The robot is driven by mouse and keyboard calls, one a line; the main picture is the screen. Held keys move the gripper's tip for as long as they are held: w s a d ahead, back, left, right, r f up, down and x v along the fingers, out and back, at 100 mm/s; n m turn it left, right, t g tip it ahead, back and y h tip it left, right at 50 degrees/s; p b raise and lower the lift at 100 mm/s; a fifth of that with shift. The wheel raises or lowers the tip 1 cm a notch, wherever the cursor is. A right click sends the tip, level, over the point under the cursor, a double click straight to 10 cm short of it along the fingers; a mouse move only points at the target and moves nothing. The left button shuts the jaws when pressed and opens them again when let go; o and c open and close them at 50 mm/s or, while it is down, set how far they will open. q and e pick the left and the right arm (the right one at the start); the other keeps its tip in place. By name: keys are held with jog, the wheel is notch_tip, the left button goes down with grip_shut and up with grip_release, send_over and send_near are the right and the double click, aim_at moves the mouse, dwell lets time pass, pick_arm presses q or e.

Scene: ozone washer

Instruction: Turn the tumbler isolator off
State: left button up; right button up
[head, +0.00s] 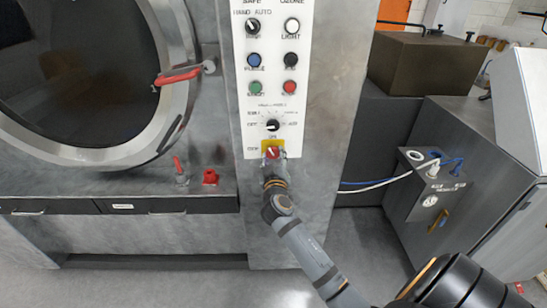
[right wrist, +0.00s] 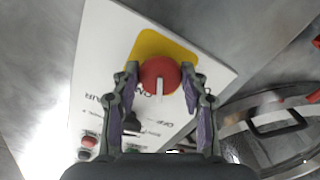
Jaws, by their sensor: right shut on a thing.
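The tumbler isolator is a red rotary knob (head: 273,152) with a white pointer mark, on a yellow plate low on the white control panel (head: 263,105). In the right wrist view the red knob (right wrist: 158,72) sits between my two fingertips, on its yellow plate (right wrist: 150,44). The white mark runs lengthwise between the fingers there. My right gripper (head: 271,172) comes up from below in the head view and is shut on the knob. It also shows in the right wrist view (right wrist: 164,78). The gripper covers the area just below the knob. My left gripper is out of view.
Above the knob are a black selector (head: 272,125) and several coloured push buttons. A round washer door (head: 95,80) with a red handle (head: 178,76) stands to the left. A grey box with hoses (head: 425,185) is at the right. Floor shows between the machines.

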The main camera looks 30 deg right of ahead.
jog(key=n, duration=0.3)
jog(key=n+p, duration=0.1)
jog(key=n, duration=0.2)
jog(key=shift+r+n+p, duration=0.1)
jog(key=shift+n+p, duration=0.2)
jog(key=n+p, duration=0.2)
jog(key=n, duration=0.3)
jog(key=shift+n, duration=0.4)
jog(key=o, duration=1.1)
jog(key=v, duration=1.2)
jog(key=shift+s, duration=0.1)
